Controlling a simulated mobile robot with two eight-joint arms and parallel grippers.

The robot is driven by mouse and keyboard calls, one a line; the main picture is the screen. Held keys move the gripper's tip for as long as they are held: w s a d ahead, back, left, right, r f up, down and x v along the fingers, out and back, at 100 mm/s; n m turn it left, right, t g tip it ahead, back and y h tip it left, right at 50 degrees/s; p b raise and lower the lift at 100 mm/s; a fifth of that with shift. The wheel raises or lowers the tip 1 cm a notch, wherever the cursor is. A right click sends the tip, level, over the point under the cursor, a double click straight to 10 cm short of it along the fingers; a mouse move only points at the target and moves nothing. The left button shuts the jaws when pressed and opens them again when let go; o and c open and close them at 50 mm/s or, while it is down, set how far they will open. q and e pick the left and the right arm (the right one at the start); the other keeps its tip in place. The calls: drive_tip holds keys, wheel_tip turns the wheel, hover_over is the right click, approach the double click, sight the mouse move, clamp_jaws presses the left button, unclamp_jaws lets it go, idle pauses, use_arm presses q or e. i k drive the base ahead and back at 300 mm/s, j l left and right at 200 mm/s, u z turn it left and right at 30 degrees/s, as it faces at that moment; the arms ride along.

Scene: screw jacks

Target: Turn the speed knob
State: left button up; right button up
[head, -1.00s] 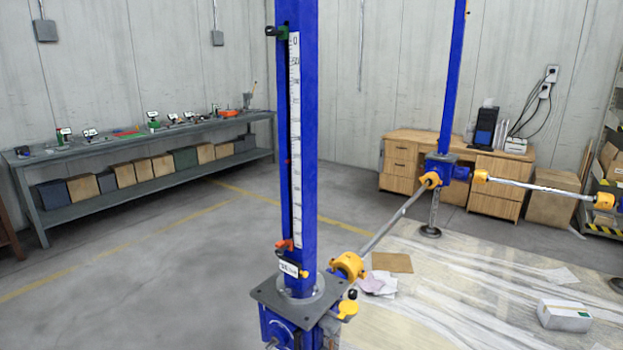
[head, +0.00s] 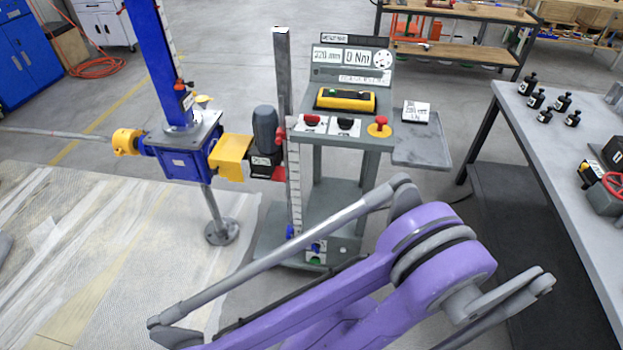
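A grey control console (head: 353,140) stands near the middle of the head view. Its sloped panel has two displays reading 220 mm and 0 Nm. A red knob (head: 312,119) and a black knob (head: 346,123) sit on white labelled plates along its front ledge. The label text is too small to read, so I cannot tell which is the speed knob. A red mushroom button on a yellow base (head: 379,127) sits to their right. A purple arm of mine crosses the foreground below the console. Neither gripper shows.
A blue screw jack (head: 186,163) with a yellow coupling guard and grey motor (head: 265,130) stands left of the console. A small grey shelf (head: 428,153) juts from the console's right. A grey workbench (head: 545,150) stands at right. Open floor lies behind the console.

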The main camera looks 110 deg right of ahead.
sight(345, 123)
drive_tip(key=z, duration=3.8)
